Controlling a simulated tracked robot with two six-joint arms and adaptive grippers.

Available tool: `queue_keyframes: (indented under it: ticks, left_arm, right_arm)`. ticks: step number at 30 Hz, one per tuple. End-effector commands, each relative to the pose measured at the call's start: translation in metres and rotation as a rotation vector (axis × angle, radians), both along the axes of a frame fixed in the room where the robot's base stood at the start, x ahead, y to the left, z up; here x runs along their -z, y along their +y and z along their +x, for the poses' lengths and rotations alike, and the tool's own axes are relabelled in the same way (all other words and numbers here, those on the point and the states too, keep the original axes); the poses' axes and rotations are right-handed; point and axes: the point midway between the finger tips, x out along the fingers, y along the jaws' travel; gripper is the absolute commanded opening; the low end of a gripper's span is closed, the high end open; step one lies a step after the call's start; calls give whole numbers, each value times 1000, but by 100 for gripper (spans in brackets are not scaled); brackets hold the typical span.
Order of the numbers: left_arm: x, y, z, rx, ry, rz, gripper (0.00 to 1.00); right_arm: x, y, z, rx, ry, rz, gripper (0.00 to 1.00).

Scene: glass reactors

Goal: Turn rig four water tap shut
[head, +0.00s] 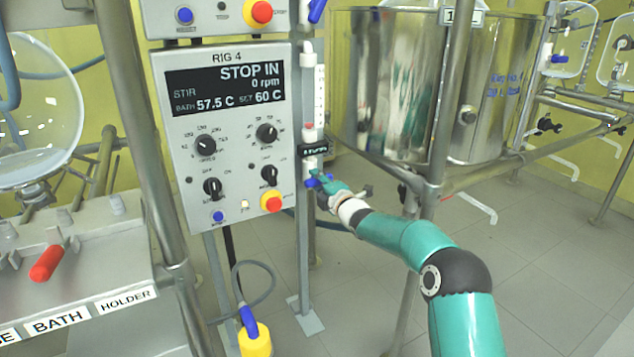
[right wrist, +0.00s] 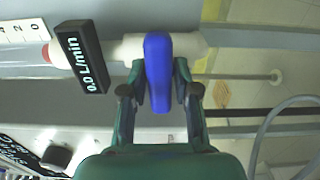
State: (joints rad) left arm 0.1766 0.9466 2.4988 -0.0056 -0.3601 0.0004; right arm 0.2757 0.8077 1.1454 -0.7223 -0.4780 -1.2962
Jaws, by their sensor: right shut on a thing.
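The rig four water tap has a blue handle (right wrist: 158,85) on a white pipe (right wrist: 122,47). In the right wrist view the handle lies crosswise to the pipe. In the head view a bit of its blue (head: 313,183) shows below the flow meter. My right gripper (right wrist: 159,70) is shut on the handle, one finger on each side. It also shows small in the head view (head: 322,180). The black flow display (right wrist: 82,57) reads 0.0 L/min; it sits above the tap in the head view (head: 314,150). My left gripper is not in view.
The RIG 4 panel (head: 228,130) with knobs and a red button (head: 272,202) stands left of the tap. A steel post (head: 440,110) and a big metal vessel (head: 395,85) are at the right.

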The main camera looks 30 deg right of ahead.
Motion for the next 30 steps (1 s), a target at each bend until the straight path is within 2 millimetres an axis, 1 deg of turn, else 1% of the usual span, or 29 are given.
queue_keyframes:
  ticks: [1, 6, 18, 19, 21, 22, 30]
  left_arm:
    - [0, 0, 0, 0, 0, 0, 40]
    - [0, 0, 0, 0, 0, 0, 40]
    - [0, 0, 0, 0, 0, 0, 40]
    - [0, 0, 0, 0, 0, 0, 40]
    - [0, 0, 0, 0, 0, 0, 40]
    - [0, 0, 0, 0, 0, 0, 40]
    - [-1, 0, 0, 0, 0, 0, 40]
  right_arm:
    - [2, -3, 0, 6, 5, 17, 0]
    - [3, -4, -1, 6, 7, 49, 0]
    - [3, -4, -1, 7, 9, 55, 0]
    - [3, -4, -1, 7, 9, 55, 33]
    - [3, -4, -1, 6, 9, 55, 45]
    - [3, -3, -1, 6, 8, 54, 48]
    - [1, -2, 0, 3, 5, 52, 48]
